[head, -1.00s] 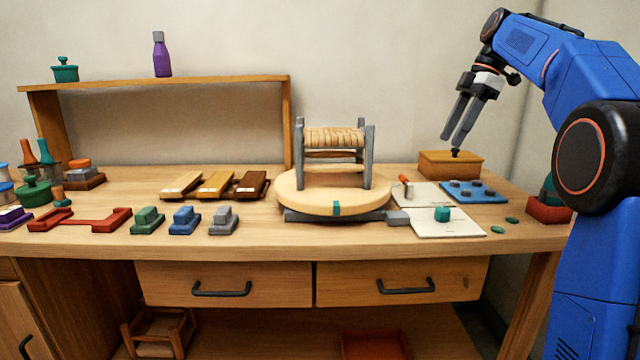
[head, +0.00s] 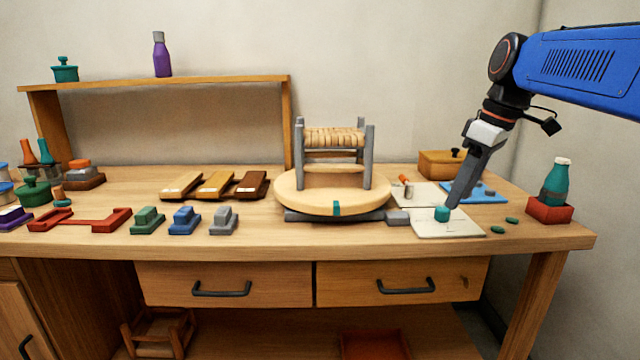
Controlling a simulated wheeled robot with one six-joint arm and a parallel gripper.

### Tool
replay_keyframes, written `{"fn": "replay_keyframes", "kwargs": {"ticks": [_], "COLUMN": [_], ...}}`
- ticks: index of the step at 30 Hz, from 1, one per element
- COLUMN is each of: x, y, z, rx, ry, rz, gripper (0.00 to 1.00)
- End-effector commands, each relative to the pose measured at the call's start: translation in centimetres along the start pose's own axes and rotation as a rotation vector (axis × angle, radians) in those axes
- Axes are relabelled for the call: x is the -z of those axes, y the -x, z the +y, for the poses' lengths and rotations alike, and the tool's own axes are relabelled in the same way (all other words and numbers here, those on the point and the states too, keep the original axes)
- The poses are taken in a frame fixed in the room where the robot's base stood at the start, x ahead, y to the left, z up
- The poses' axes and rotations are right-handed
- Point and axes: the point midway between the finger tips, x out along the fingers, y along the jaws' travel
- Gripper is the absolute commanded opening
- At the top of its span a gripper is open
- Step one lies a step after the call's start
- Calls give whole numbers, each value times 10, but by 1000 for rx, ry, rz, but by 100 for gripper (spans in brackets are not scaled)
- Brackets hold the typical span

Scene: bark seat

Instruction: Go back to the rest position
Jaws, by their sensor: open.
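My gripper (head: 455,200) hangs at the right of the bench, its fingers pointing down and slightly left. In the picture its tips are close beside a small teal knob (head: 442,214) on a white board (head: 462,228). I cannot tell whether the tips touch it. The fingers overlap in this view, and I see nothing held between them. The arm reaches in from the right edge. A small stool with a woven seat (head: 333,138) stands upright on the round wooden turntable (head: 305,202), apart from my gripper.
A blue board (head: 490,197) lies partly behind my gripper, and a wooden box (head: 432,165) stands farther back. A teal bottle (head: 555,181) stands in a red holder (head: 549,211) at the right. Coloured blocks and three wooden swatches (head: 215,184) fill the left side.

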Motion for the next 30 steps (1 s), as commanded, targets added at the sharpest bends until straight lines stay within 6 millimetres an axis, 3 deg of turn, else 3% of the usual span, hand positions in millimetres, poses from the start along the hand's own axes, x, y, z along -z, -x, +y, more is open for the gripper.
{"fn": "replay_keyframes", "kwargs": {"ticks": [3,11,18,24,30], "x": [-27,-86,-146,-189,-211], "y": [-19,-68,-123,-169,-194], "z": [-27,-75,-116,-142,-154], "rx": [-41,-132,-207,-256,-277], "ry": [-104,-332,-528,-664,-734], "rz": [1,22,66,114,143], "gripper": [48,48,48,48,48]}}
